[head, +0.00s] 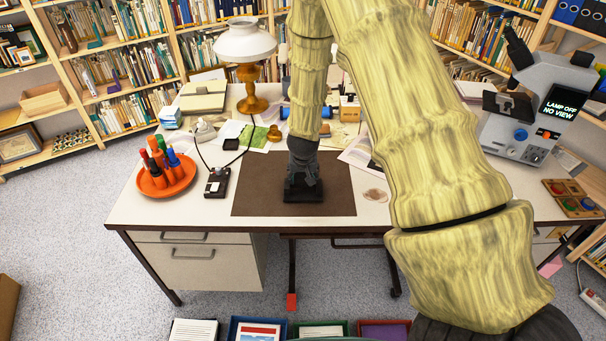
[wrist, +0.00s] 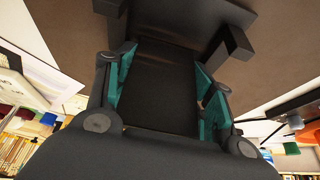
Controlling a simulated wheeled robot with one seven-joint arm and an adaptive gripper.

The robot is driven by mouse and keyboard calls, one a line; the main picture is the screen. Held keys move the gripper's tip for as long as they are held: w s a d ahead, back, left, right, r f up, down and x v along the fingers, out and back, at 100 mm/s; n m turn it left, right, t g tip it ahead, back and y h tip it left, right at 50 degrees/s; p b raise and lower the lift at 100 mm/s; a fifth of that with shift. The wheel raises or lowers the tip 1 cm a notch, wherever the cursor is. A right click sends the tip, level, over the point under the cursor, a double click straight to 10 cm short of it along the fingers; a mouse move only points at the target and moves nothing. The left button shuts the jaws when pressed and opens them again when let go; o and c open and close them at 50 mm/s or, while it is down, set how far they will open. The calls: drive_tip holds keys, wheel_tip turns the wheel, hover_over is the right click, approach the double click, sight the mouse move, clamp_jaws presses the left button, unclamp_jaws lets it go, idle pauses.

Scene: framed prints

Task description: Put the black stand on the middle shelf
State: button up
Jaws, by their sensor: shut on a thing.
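The black stand (wrist: 160,75) fills the middle of the wrist view, between the teal finger pads of my gripper (wrist: 163,82). Two short black prongs show near its far edge. In the head view, my gripper (head: 304,172) points down over the brown desk mat (head: 255,196), with the dark stand (head: 303,194) at its tip. My gripper is shut on the stand. The stand is at or just above the mat; I cannot tell whether it touches. Wooden bookshelves (head: 120,91) stand behind the desk; which board is the middle shelf is unclear.
On the desk (head: 125,206) are an orange tray of markers (head: 166,180), a lamp (head: 247,60), a small black device (head: 216,183) and a microscope (head: 530,105). An open wooden box (head: 45,98) sits on the left shelving. Framed items lie in front of the desk.

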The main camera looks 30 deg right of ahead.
drive_tip(key=shift+f, duration=0.2)
drive_tip(key=shift+f, duration=0.1)
drive_tip(key=o, duration=1.2)
drive_tip(key=shift+f, duration=0.1)
drive_tip(key=shift+r, duration=0.3)
drive_tip(key=shift+b+v, duration=0.7)
drive_tip(key=shift+v, duration=5.25)
